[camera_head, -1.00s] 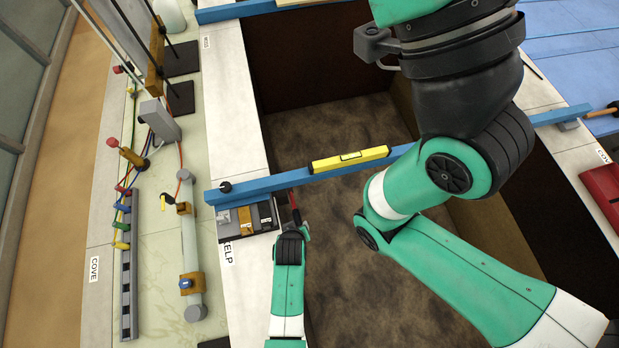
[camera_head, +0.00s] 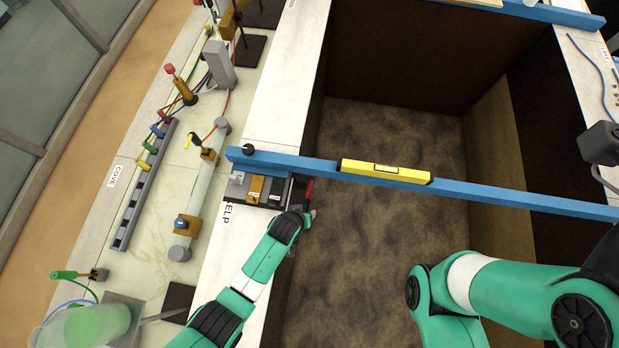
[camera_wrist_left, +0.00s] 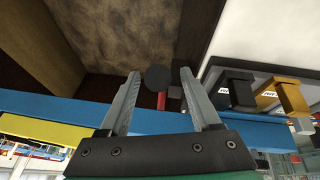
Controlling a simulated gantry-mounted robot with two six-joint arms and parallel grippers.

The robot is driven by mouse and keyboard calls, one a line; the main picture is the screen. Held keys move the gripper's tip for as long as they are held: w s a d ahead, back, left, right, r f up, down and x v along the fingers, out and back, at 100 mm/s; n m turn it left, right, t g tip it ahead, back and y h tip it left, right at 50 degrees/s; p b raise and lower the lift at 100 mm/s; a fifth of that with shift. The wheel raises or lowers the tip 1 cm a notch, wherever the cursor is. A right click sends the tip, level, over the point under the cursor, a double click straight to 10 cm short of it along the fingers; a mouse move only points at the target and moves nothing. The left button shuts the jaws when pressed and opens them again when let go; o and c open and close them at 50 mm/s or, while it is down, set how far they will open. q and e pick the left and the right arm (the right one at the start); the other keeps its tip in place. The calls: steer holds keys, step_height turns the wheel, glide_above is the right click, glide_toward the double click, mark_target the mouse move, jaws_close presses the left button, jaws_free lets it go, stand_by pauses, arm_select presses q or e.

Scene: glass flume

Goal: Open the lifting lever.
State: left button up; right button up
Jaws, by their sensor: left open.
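A slim red bar (camera_head: 309,189) stands at the inner edge of the left white wall, beside a row of small grey, amber and black blocks (camera_head: 254,188). It may be the lifting lever; I see no label on it. My left gripper (camera_head: 308,218) is at its near end. In the left wrist view, the red bar (camera_wrist_left: 161,101) with a dark round end (camera_wrist_left: 158,78) shows between the spread fingers of my left gripper (camera_wrist_left: 157,75). I cannot tell whether a finger touches it. The amber (camera_wrist_left: 288,95) and black (camera_wrist_left: 236,92) blocks lie right of the fingers. My right gripper is not visible.
A blue beam (camera_head: 480,193) with a yellow spirit level (camera_head: 385,171) crosses the open pit (camera_head: 390,260) just beyond my left gripper. The left bench holds a grey rail (camera_head: 143,185), a pale tube (camera_head: 200,190), cables and a green-filled beaker (camera_head: 97,324).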

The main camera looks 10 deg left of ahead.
arm_select(q)
steer(key=shift+w+f, duration=0.25)
steer(key=shift+f, duration=0.2)
steer(key=shift+c, duration=0.2)
jaws_close()
stand_by(0.9)
